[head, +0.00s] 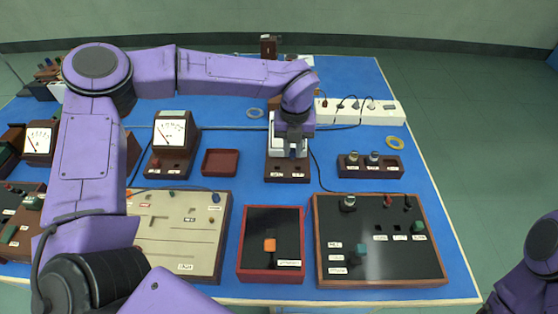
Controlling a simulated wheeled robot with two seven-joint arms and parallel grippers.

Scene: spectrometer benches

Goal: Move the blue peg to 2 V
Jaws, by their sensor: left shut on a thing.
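My left gripper (289,152) points down at a brown-based meter (287,172) in the middle of the blue table. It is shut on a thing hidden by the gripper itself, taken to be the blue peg. No peg shows clearly there. Two small white labels show on the front of this base, too small to read, so I cannot tell which is 2 V. The gripper and wrist cover most of the meter's face. My right gripper is out of view; only part of my right arm shows at the lower right.
Another meter (170,132) with a red peg (155,163) stands to the left, beside an empty red-brown tray (221,162). A beige board (182,255), a red-framed box (271,273) and a black panel (383,262) fill the front. A socket block (370,171) and white power strip (379,113) are right.

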